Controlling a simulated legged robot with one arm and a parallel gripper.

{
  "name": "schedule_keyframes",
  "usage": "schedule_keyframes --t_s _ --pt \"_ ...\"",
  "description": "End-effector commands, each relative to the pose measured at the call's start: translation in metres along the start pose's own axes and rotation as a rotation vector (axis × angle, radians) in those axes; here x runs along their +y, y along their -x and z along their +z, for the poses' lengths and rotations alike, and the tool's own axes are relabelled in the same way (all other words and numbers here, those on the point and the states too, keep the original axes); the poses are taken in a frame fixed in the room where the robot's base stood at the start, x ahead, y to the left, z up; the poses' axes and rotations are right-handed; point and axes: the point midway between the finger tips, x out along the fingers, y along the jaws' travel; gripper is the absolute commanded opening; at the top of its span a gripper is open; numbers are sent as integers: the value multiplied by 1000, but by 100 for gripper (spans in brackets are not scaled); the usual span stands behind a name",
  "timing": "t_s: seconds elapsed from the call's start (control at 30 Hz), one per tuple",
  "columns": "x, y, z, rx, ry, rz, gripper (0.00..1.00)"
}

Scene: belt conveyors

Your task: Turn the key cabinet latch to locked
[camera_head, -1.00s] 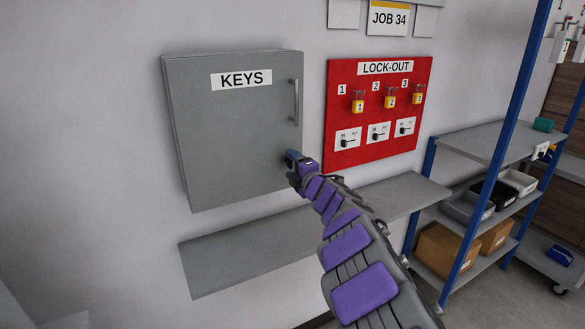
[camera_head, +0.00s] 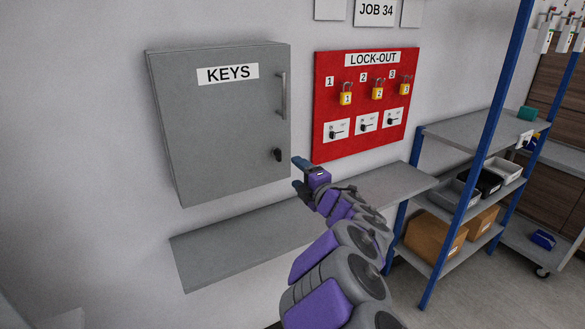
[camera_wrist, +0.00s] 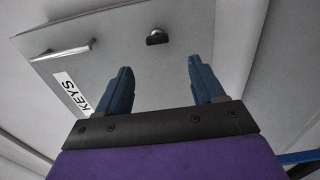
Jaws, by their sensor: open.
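The grey key cabinet (camera_head: 220,130) hangs on the wall with its door shut and a KEYS label on it. Its small black latch (camera_head: 277,154) sits at the door's lower right, below the bar handle (camera_head: 283,96). In the wrist view the latch (camera_wrist: 156,37) lies beyond the fingertips, between them in the picture, and the handle (camera_wrist: 62,51) is to its left. My gripper (camera_head: 300,174) is open and empty, just right of and below the latch in the head view, apart from it. The latch is too small to read its exact turn.
A grey wall shelf (camera_head: 240,243) runs below the cabinet and behind my arm. A red lock-out board (camera_head: 335,105) with yellow padlocks hangs to the right. A blue-framed rack (camera_head: 470,160) with bins and boxes stands further right.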

Motion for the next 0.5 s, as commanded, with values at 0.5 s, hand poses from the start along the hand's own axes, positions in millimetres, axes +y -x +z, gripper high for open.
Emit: schedule_keyframes --t_s 0.5 --pt "0 62 -1 0 2 -1 68"
